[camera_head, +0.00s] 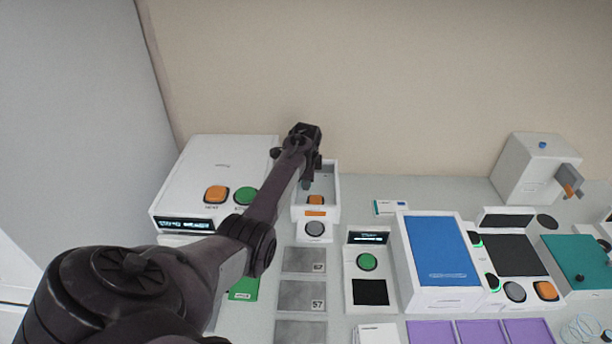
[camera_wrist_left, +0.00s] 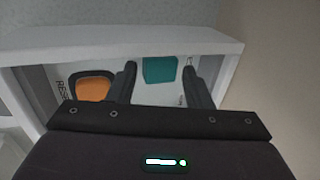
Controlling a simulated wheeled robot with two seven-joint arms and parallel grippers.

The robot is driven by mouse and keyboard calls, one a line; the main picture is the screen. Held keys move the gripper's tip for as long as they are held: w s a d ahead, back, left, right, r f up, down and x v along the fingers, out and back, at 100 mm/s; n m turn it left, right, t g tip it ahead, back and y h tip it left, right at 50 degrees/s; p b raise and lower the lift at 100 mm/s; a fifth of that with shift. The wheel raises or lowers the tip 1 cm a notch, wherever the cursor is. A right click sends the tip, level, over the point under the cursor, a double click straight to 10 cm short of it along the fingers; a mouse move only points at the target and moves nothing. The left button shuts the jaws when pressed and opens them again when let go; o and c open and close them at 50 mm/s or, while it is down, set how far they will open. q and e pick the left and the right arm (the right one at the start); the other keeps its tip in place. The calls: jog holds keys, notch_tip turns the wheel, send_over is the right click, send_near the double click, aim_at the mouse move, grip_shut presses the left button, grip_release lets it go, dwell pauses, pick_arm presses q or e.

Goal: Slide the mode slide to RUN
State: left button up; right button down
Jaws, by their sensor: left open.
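The mode slide's teal knob (camera_wrist_left: 160,70) shows in the left wrist view, inside a white walled box (camera_wrist_left: 115,42). My left gripper (camera_wrist_left: 159,74) is open, with one finger on each side of the knob and a visible gap on both sides. I cannot tell how deep the fingertips reach. Small print beside the right finger is partly hidden and unreadable. An orange button (camera_wrist_left: 92,88) marked "RESE…" lies left of the knob. In the head view my left gripper (camera_head: 308,180) is over the white box (camera_head: 333,190) and hides the knob. My right gripper is not in view.
A white machine (camera_head: 225,160) with orange and green buttons stands left of the box. A grey round button (camera_head: 315,230) is in front. A blue-topped unit (camera_head: 440,250) and a small green-button panel (camera_head: 366,262) stand to the right. The wall rises behind.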

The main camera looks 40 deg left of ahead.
pick_arm(q)
jog(key=c, duration=0.5)
jog(key=shift+w+d+b, duration=0.35)
jog(key=shift+w+d, duration=0.45)
jog(key=shift+d, duration=0.15)
jog(key=shift+c, duration=0.2)
jog(key=shift+w+d+b, duration=0.45)
jog(key=shift+w+d, duration=0.4)
jog(key=shift+d, duration=0.2)
jog(key=o, duration=0.5)
jog(key=shift+o, duration=0.2)
